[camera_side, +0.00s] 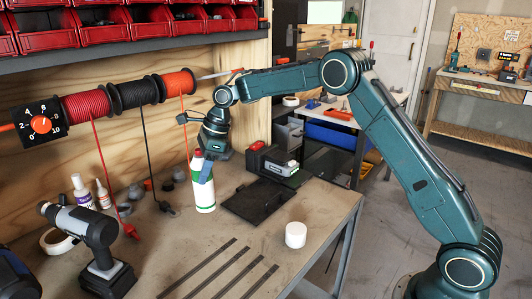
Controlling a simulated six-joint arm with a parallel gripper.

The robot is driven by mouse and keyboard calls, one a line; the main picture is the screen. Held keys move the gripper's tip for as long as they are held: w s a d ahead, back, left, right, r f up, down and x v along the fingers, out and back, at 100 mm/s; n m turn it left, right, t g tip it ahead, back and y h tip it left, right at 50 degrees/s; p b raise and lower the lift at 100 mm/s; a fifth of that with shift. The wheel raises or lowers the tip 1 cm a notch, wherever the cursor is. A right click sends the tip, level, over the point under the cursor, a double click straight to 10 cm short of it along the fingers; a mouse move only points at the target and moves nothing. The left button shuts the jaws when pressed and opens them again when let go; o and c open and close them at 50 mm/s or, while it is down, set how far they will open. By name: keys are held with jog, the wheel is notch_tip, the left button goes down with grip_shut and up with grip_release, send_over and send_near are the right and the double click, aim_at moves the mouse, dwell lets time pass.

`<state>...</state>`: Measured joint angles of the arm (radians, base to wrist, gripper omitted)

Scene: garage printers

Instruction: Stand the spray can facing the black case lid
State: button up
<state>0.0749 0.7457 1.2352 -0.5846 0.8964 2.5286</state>
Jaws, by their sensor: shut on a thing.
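The spray can (203,195) is white with a green band and a red part near its top. It stands upright, or nearly so, at the middle of the bench, and I cannot tell whether its base touches the surface. My gripper (206,170) is at its upper part, shut on it, with a blue finger against its side. The can's front face cannot be made out. The black case lid (257,201) lies flat on the bench just right of the can, in front of a dark case with a grey-green unit.
A white round tub (296,234) stands right of the can near the bench edge. Dark strips (222,270) lie in front. A drill (92,245), a tape roll (58,241) and small bottles (82,191) stand at left. Cable spools (135,93) hang behind, with leads reaching down.

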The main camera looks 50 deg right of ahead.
aim_at(206, 192)
jog(key=shift+f, duration=4)
jog(key=o, duration=1.5)
jog(key=shift+f, duration=0.1)
jog(key=v, duration=1.2)
jog(key=shift+r, duration=0.25)
